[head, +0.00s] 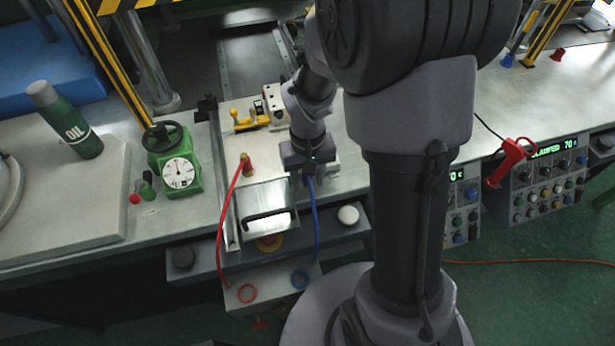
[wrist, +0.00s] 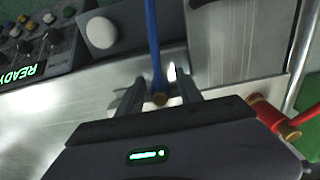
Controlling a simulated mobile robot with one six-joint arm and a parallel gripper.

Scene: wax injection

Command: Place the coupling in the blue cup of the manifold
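The coupling (wrist: 158,80) is blue with a brass end, and a blue hose runs from it. In the wrist view it lies between the two fingers of my gripper (wrist: 160,85), with a visible gap beside it, so the fingers look open around it. In the head view my gripper (head: 308,170) is low over the machine's plate and hides the coupling; the blue hose (head: 316,225) hangs down from there. The manifold (head: 272,289) is a grey box at the front, below the bench edge. Its blue cup (head: 293,281) is a blue ring on the right, empty as far as I can see.
A red hose (head: 229,210) runs from a red and brass coupling (head: 246,165) left of my gripper. A red ring (head: 247,293) marks the manifold's other cup. A metal block with a dark handle (head: 268,218) and a white knob (head: 348,215) stand close by.

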